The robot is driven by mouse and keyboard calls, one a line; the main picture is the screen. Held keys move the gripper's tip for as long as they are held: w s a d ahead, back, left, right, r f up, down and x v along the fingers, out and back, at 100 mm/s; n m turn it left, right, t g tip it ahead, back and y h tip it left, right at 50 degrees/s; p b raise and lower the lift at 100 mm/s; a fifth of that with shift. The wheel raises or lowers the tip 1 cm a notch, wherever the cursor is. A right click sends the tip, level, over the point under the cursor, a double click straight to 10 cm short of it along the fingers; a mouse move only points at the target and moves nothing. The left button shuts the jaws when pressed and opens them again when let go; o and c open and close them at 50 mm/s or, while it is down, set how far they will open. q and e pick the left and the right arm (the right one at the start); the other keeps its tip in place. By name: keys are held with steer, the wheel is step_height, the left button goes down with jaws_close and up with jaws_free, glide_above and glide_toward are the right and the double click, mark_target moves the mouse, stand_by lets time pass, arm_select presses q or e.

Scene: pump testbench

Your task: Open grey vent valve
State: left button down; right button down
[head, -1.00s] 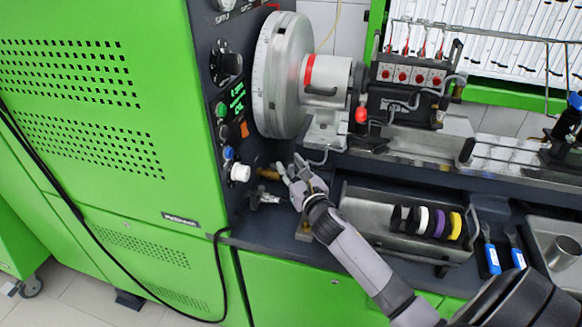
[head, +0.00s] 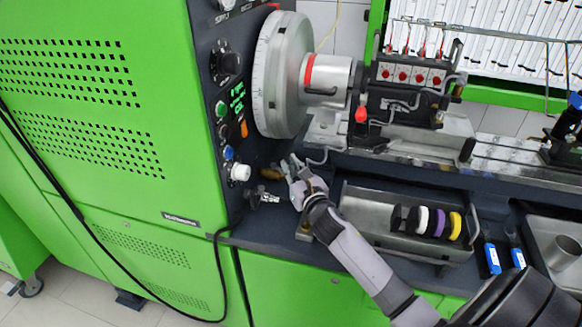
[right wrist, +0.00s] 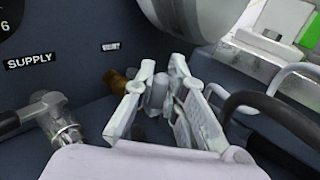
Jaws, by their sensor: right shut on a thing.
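My right gripper (head: 290,164) is in front of the dark panel, below the large round chuck. It is shut on the grey vent valve (right wrist: 158,91), whose small grey handle shows between the fingers in the right wrist view. There my right gripper (right wrist: 161,76) has one finger on each side of the handle. A brass fitting (right wrist: 121,80) sits behind the left finger, and also shows in the head view (head: 270,174). A small label (right wrist: 111,46) above it is too small to read surely. The handle's exact angle is hard to tell. My left gripper is not in view.
The chuck (head: 282,75) is close above. A grey tray (head: 366,208) with coloured rings stands to the right. A black hose (right wrist: 270,110) curves at right.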

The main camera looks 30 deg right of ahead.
mark_target(288, 130)
steer(key=shift+d+r+n+y, duration=0.2)
steer(key=shift+n+y, duration=0.1)
steer(key=shift+y, duration=0.3)
steer(key=shift+w+d+f+n+y+p, duration=0.1)
steer(key=shift+d+f+n+y+p, duration=0.05)
steer(key=shift+n+y+p, duration=0.3)
steer(key=c, duration=1.6)
jaws_free()
step_height(288, 130, up, 10)
steer(key=shift+f, duration=0.1)
